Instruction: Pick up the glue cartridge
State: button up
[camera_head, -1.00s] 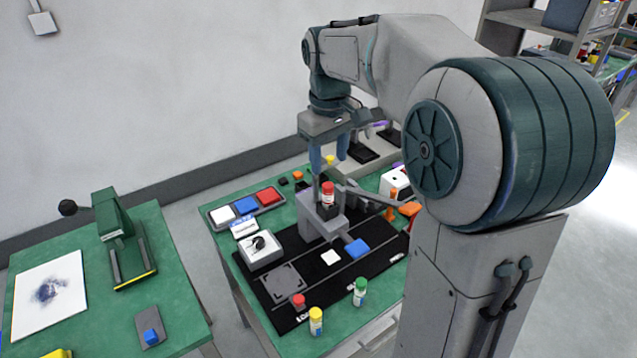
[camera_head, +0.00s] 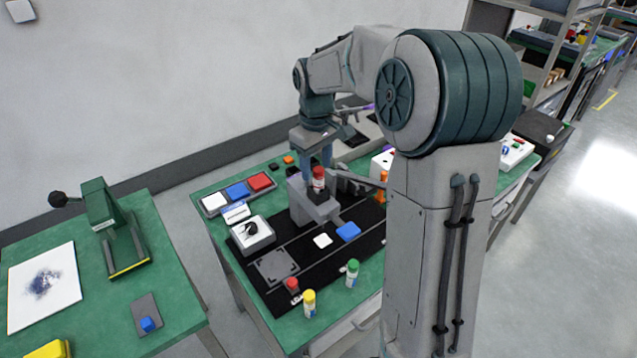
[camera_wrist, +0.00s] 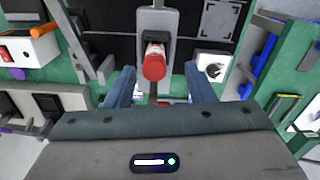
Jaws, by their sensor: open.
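A red-capped cylinder with a white band, apparently the glue cartridge (camera_head: 318,178), stands upright in a grey holder (camera_head: 312,208) on the black mat. In the wrist view its red end (camera_wrist: 154,67) points toward the camera. My gripper (camera_head: 316,156) is just above and behind it in the head view. In the wrist view the two blue fingers of my gripper (camera_wrist: 160,78) are spread, with the red end between and slightly ahead of them. No contact shows. The cartridge's lower part is hidden in the holder.
Yellow-capped (camera_head: 310,303) and green-capped (camera_head: 352,273) bottles stand at the near edge. A white box with a black knob (camera_head: 253,233) is left of the holder, and a tray of coloured blocks (camera_head: 238,193) lies behind.

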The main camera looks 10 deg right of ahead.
aim_at(318, 169)
jog(key=shift+w+d+f+p, duration=0.1)
jog(key=shift+d+f+p, duration=0.1)
jog(key=shift+f, duration=0.95)
jog(key=shift+w+d+f+p, duration=0.1)
jog(key=shift+f+p, duration=0.1)
jog(key=shift+f, duration=0.95)
jog(key=shift+c, duration=0.2)
jog(key=c, duration=1)
jog(key=shift+r, duration=0.1)
